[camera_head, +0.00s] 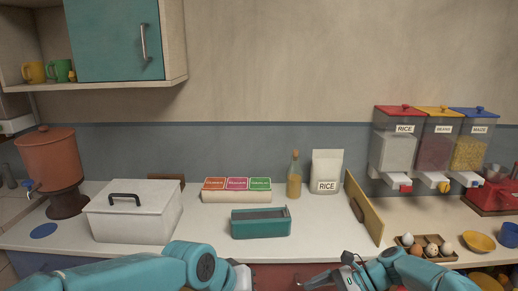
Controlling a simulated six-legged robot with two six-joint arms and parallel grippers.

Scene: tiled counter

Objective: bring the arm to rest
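My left arm comes in along the bottom edge from the left. Its gripper end (240,276) is at the bottom centre, in front of the counter's front edge, and mostly cut off by the frame. My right arm comes in from the bottom right. Its gripper (312,281) points left at the bottom edge, low in front of the counter and partly cut off. I see no object held in either gripper, but the finger gaps are not clear. Both grippers are apart from the things on the counter.
On the counter (330,240) stand a white lidded box (133,215), a teal tray (261,224), a spice box (236,196), an oil bottle (294,180), a rice bag (326,172), a leaning board (364,208) and an egg tray (427,247). Dispensers (436,145) hang at right.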

